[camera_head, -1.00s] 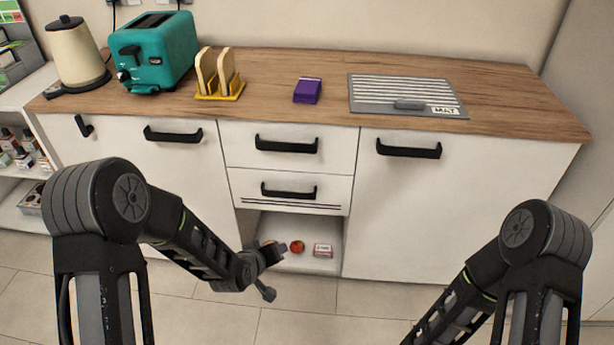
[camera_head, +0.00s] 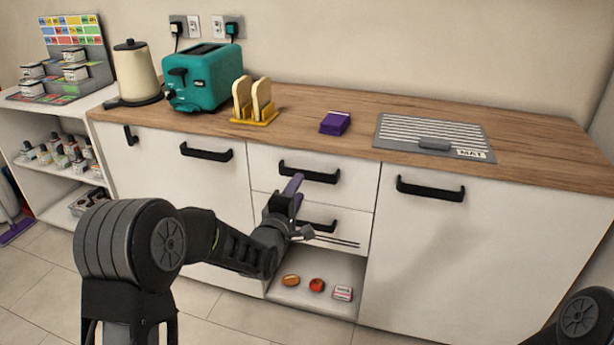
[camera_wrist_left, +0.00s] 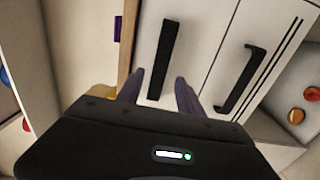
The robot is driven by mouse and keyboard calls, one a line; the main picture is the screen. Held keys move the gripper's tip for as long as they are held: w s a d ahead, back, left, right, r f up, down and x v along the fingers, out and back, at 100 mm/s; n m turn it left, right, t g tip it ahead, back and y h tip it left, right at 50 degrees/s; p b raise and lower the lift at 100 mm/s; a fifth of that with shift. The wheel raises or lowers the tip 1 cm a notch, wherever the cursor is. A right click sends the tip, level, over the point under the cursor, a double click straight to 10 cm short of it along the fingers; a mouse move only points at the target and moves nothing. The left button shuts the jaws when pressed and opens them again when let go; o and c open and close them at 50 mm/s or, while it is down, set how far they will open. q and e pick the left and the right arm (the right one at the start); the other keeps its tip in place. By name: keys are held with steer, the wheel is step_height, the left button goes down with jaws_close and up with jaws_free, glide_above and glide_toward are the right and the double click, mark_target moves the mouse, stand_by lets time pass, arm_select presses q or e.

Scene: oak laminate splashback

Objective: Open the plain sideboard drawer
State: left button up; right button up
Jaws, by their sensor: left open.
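The plain drawer (camera_head: 330,186) is the upper one in the white sideboard's middle column, and it is shut. Its black bar handle (camera_head: 308,173) also shows in the left wrist view (camera_wrist_left: 165,58), ahead of and roughly between the two fingers. Below it is a shut drawer (camera_head: 352,228) with two dark stripes; its black handle (camera_wrist_left: 241,78) lies to the right in the wrist view. My left gripper (camera_head: 300,208) is open and empty in front of these drawers, apparently just short of the plain drawer's handle. My right gripper is out of view.
An open niche (camera_head: 330,270) under the drawers holds a bread-like item (camera_head: 290,281), a tomato (camera_head: 317,285) and a small box (camera_head: 343,293). The worktop carries a teal toaster (camera_head: 203,78), a toast rack (camera_head: 254,118), a purple box (camera_head: 335,123) and a grey mat (camera_head: 405,150).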

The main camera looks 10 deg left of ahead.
mark_target(306, 176)
arm_select(q)
steer(key=shift+w+d, duration=0.15)
steer(key=shift+w, duration=1.8)
steer(key=shift+w+d, duration=0.1)
steer(key=shift+w, duration=1.85)
jaws_close()
steer(key=shift+f, duration=0.1)
